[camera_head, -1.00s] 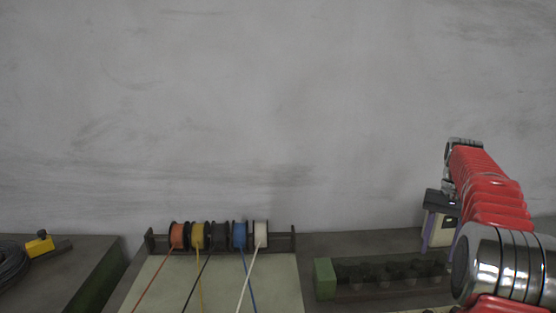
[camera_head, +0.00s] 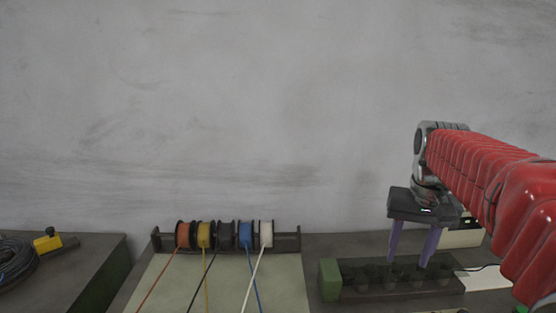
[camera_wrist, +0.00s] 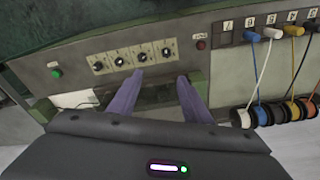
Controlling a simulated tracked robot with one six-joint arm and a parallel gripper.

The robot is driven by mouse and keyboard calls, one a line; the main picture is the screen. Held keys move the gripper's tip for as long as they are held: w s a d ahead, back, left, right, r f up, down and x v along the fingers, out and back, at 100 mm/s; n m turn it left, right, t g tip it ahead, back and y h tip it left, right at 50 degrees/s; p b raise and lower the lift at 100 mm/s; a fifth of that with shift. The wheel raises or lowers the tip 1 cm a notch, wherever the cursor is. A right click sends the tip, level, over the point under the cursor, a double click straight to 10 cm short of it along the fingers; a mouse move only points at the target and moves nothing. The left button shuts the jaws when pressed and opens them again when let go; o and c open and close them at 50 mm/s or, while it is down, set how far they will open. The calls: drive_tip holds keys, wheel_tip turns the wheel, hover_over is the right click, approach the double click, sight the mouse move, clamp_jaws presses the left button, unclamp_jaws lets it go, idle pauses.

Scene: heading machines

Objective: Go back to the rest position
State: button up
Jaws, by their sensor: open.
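My gripper (camera_head: 414,250) hangs from my red arm at the right of the head view, its two purple fingers pointing down and spread apart. It is open, with nothing seen between the fingers. The fingertips are above or in front of a dark tray-like fixture (camera_head: 352,293) with a green end block (camera_head: 329,280); whether they touch it I cannot tell. In the wrist view my gripper (camera_wrist: 160,76) also shows open, its fingers pointing toward a panel with several black knobs (camera_wrist: 143,57).
Several wire spools (camera_head: 224,235) stand on a rack left of my gripper, with coloured wires running forward. The wrist view shows a green button (camera_wrist: 56,73). The wall behind is bare.

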drive_tip(key=s+a+f+n+t, duration=0.1)
drive_tip(key=s+a+f, duration=0.3)
drive_tip(key=s, duration=0.5)
drive_tip(key=s+a+f+n+t, duration=0.2)
drive_tip(key=s+a+f+t, duration=0.1)
drive_tip(key=s+a, duration=0.5)
drive_tip(key=shift+s+f+n, duration=0.3)
drive_tip(key=shift+s+f, duration=0.3)
drive_tip(key=shift+s, duration=0.4)
